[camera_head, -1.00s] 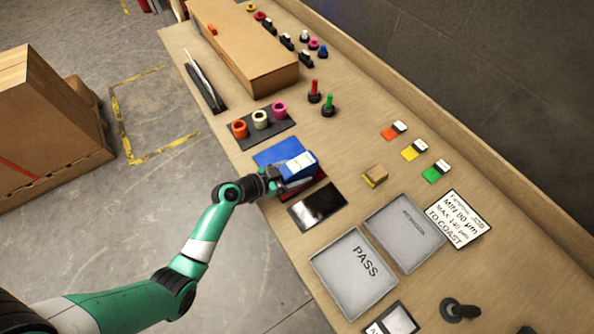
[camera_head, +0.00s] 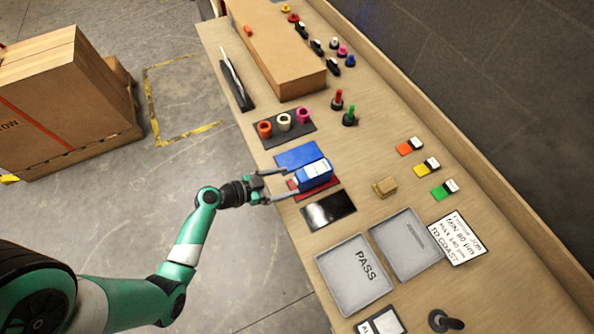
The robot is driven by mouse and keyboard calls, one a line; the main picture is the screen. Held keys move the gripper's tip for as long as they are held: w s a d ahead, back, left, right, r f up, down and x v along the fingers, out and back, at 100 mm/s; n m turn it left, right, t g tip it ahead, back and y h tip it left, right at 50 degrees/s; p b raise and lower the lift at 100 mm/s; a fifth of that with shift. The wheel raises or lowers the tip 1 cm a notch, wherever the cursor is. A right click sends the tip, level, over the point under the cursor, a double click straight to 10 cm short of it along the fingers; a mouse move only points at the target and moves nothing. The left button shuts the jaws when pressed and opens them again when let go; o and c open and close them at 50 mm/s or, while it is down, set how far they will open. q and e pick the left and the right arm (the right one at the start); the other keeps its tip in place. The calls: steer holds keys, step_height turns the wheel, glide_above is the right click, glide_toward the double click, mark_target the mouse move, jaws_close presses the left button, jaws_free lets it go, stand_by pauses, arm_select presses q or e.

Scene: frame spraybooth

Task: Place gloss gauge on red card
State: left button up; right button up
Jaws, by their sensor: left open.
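The gloss gauge, a blue block with a white label (camera_head: 314,175), sits on the red card (camera_head: 296,186), covering most of it. A strip of the red card shows along its left and front sides. My left gripper (camera_head: 278,185) is open, with its two fingers apart just left of the gauge, near the bench edge. The fingers look clear of the gauge. My right gripper is not in view.
A blue card (camera_head: 297,155) lies just behind the red one, and a glossy black panel (camera_head: 328,209) just in front. A small tan block (camera_head: 385,187) stands to the right. Grey trays (camera_head: 355,274) lie nearer. A long cardboard box (camera_head: 270,50) stands at the back.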

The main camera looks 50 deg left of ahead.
arm_select(q)
steer(key=shift+s+r+p, duration=0.2)
steer(key=shift+s+p, duration=0.1)
steer(key=shift+s, duration=0.2)
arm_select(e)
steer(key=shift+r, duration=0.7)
arm_select(q)
steer(key=shift+w+a, duration=0.1)
